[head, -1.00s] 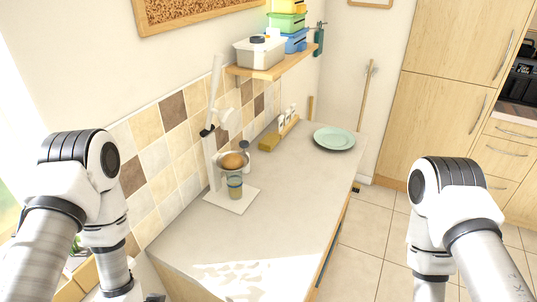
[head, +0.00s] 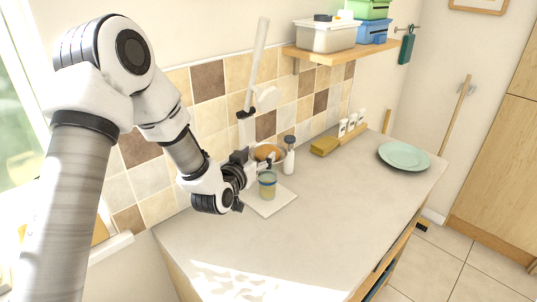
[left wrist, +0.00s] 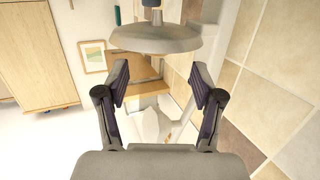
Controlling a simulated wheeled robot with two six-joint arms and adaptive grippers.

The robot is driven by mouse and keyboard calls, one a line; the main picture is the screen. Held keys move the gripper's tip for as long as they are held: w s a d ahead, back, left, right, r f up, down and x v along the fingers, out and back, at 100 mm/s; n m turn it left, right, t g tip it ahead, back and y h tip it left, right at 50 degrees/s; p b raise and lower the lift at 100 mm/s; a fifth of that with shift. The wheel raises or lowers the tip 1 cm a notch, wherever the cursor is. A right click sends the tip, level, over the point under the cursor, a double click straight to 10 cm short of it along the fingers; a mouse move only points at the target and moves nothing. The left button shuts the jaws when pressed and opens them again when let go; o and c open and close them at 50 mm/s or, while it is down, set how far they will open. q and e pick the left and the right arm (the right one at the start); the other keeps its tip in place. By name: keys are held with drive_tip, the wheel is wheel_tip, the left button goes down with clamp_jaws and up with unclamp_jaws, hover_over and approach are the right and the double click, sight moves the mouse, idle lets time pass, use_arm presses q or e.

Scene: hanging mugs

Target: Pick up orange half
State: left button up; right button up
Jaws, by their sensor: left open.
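The orange half (head: 268,152) appears as a brownish-orange dome on the bowl of a white press against the tiled wall in the head view. My left gripper (head: 262,163) is beside it at the bowl, with its fingers open. In the left wrist view, the two fingers (left wrist: 160,80) are spread apart with nothing between them, and the grey bowl (left wrist: 155,38) shows just beyond their tips. The orange half cannot be clearly made out there. A glass of yellowish liquid (head: 267,188) stands below the bowl on the white base (head: 283,200). My right gripper is not in view.
A white bottle with a dark top (head: 289,160) stands close to the right of the bowl. A yellow block (head: 324,146), small white containers (head: 350,125) and a green plate (head: 404,156) are farther along the counter (head: 310,240). The front counter is clear. A shelf (head: 345,52) hangs above.

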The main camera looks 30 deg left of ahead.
sight(268, 147)
use_arm(q)
drive_tip(key=w, duration=0.2)
drive_tip(key=w+p, duration=0.1)
drive_tip(key=w, duration=0.1)
drive_tip(key=w+f+p, duration=0.1)
drive_tip(key=w, duration=0.1)
drive_tip(key=shift+w+d, duration=0.1)
drive_tip(key=shift+a, duration=0.2)
drive_tip(key=shift+d+f, duration=0.1)
drive_tip(key=c, duration=0.9)
drive_tip(key=shift+w+r, duration=0.1)
drive_tip(key=shift+r, duration=0.5)
wheel_tip(268, 147, up, 2)
drive_tip(key=shift+r+b, duration=0.1)
drive_tip(key=shift+b, duration=0.6)
drive_tip(key=s+b, duration=0.2)
drive_tip(key=s, duration=0.3)
drive_tip(key=s+d+r+b, duration=0.1)
drive_tip(key=s+b, duration=0.2)
drive_tip(key=s, duration=0.2)
drive_tip(key=s+d+b, duration=0.1)
drive_tip(key=s+b, duration=0.1)
drive_tip(key=s, duration=0.4)
drive_tip(key=shift+d+r+b, duration=0.2)
drive_tip(key=shift+r+b, duration=0.1)
drive_tip(key=shift+b, duration=0.1)
